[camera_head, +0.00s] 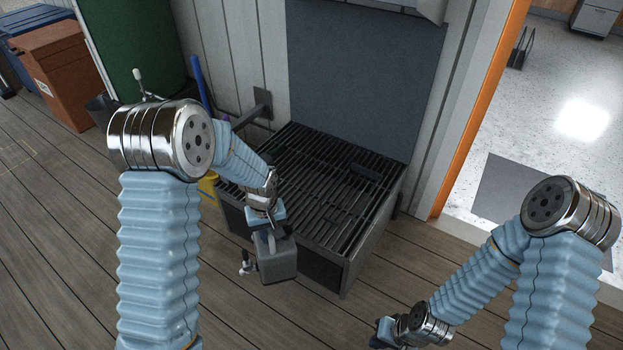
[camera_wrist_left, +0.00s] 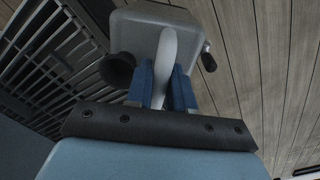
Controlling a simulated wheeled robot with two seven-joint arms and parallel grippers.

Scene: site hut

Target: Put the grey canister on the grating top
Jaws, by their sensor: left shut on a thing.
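The grey canister (camera_head: 277,262) hangs from my left gripper (camera_head: 264,226), in front of the grating's near left edge. In the left wrist view the canister (camera_wrist_left: 128,32) shows its top, a pale handle (camera_wrist_left: 167,52) and a black spout or cap (camera_wrist_left: 117,69). The blue fingers of my left gripper (camera_wrist_left: 163,88) are shut on the handle. The grating top (camera_head: 335,180) is a dark slatted surface on a low box; it also shows in the left wrist view (camera_wrist_left: 50,62). My right gripper (camera_head: 384,335) is low at the bottom of the head view; its fingers are too unclear to judge.
A dark panel (camera_head: 365,70) stands behind the grating. A yellow item (camera_head: 208,188) and a blue pole (camera_head: 199,82) are at its left. A green barrel (camera_head: 128,45) and brown bin (camera_head: 55,72) stand further left. Plank floor (camera_head: 60,240) is clear.

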